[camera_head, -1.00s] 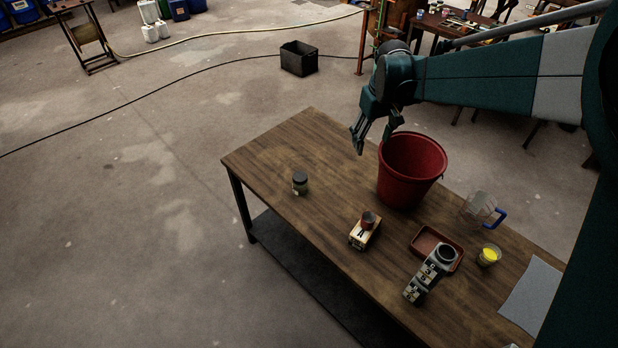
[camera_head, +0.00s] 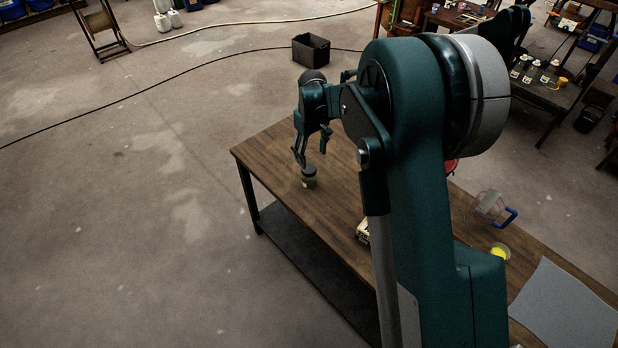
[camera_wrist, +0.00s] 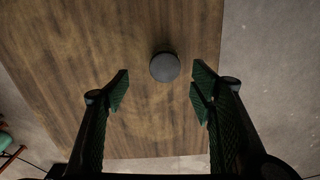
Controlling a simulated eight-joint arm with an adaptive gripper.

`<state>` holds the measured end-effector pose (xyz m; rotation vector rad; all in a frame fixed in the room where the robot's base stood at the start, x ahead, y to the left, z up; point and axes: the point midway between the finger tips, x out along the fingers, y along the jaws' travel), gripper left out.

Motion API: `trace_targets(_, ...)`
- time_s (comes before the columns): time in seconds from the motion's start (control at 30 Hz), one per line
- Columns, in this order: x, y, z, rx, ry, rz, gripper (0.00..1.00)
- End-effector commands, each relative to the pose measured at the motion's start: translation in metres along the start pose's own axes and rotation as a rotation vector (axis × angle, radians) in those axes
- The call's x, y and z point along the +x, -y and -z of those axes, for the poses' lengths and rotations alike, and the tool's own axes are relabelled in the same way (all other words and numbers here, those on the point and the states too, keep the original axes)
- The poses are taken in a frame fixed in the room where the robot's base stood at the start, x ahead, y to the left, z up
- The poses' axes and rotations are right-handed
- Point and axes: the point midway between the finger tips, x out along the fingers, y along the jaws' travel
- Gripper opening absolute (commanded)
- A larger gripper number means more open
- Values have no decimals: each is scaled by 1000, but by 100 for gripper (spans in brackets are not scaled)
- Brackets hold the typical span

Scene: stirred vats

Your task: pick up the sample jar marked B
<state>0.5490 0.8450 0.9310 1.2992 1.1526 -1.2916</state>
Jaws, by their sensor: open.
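A small jar with a dark lid (camera_head: 309,176) stands upright near the left end of the wooden table; I cannot read a letter on it. In the wrist view its round lid (camera_wrist: 164,67) shows from above, just ahead of the fingertips and closer to the right one. My gripper (camera_head: 313,152) is open and empty, pointing down above the jar. In the wrist view the gripper (camera_wrist: 160,82) has its fingers spread to both sides of the lid's line, apart from it.
The wooden table (camera_head: 262,147) is bare around the jar. My arm hides much of its middle. A clear jug with a blue handle (camera_head: 490,205), a cup of yellow stuff (camera_head: 500,251) and a grey sheet (camera_head: 565,305) lie at the right. Several labelled jars (camera_head: 532,68) stand on a far table.

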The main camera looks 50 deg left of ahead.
Motion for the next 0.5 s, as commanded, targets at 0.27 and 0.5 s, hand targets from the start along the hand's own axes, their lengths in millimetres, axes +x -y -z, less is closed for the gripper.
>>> trace_targets(0.27,6,6,5,-11,5,2,56)
trace_targets(0.5,8,5,5,-10,4,2,56)
